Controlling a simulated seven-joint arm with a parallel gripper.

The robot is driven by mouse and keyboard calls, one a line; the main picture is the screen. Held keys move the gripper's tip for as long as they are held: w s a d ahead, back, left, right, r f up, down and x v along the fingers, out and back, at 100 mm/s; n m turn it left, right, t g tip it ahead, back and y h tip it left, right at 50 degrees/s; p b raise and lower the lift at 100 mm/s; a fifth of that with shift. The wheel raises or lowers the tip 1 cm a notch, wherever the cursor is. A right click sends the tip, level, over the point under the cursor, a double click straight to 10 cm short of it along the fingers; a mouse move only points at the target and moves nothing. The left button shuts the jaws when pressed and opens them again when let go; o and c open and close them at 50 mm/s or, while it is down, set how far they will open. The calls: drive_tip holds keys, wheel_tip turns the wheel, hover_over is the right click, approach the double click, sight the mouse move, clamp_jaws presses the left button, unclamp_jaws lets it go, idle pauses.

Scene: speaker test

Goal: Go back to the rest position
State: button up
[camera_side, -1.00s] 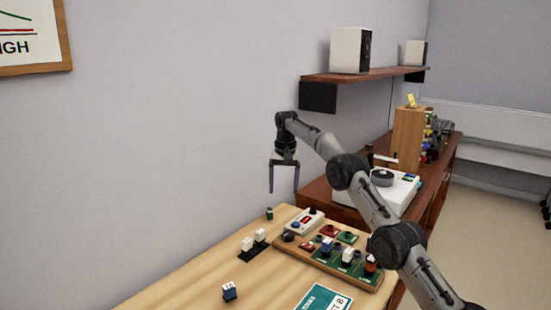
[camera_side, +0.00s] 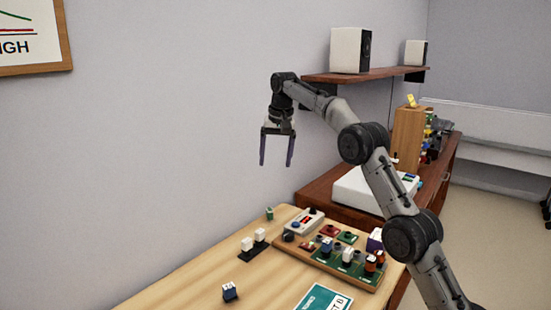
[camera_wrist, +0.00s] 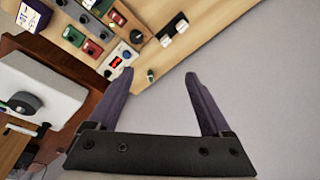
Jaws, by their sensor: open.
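My gripper (camera_side: 276,165) is open and empty. It hangs in the air with its fingers pointing down, well above the wooden table (camera_side: 190,292), in front of the grey wall. In the wrist view my gripper (camera_wrist: 158,75) shows two spread dark fingers with nothing between them. A board with several coloured modules (camera_side: 318,266) lies on the table below and right of my gripper. It also shows at the upper left of the wrist view.
A white turntable (camera_side: 362,192) sits on the brown cabinet behind. Open air is left of my gripper.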

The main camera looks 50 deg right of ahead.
idle(0.4)
drive_tip(key=s+a+r+n+t, duration=0.1)
drive_tip(key=s+a+r, duration=0.2)
drive_tip(key=a+r, duration=0.15)
drive_tip(key=s+a+r+t, duration=0.1)
drive_tip(key=s+a+r, duration=0.15)
drive_tip(key=r, duration=0.35)
drive_tip(key=s+a+r+n+t, duration=0.1)
drive_tip(key=s+a+r, duration=0.1)
drive_tip(key=s+a, duration=0.35)
drive_tip(key=s+a+r+n, duration=0.2)
drive_tip(key=s+a+r, duration=0.1)
drive_tip(key=s, duration=0.5)
drive_tip(key=s+a+f+n, duration=0.1)
drive_tip(key=s+a+f, duration=0.15)
drive_tip(key=s, duration=0.35)
drive_tip(key=s+a+f+n, duration=0.1)
drive_tip(key=s+f, duration=0.3)
drive_tip(key=s, duration=0.2)
drive_tip(key=s+f+n, duration=0.1)
drive_tip(key=s+f, duration=0.3)
drive_tip(key=f, duration=0.3)
drive_tip(key=s+a+f+n, duration=0.1)
drive_tip(key=s+f+n, duration=0.1)
drive_tip(key=f, duration=0.5)
drive_tip(key=shift+s+a+f+n+t+y, duration=0.3)
drive_tip(key=shift+s+f+y, duration=0.1)
drive_tip(key=shift+s, duration=0.45)
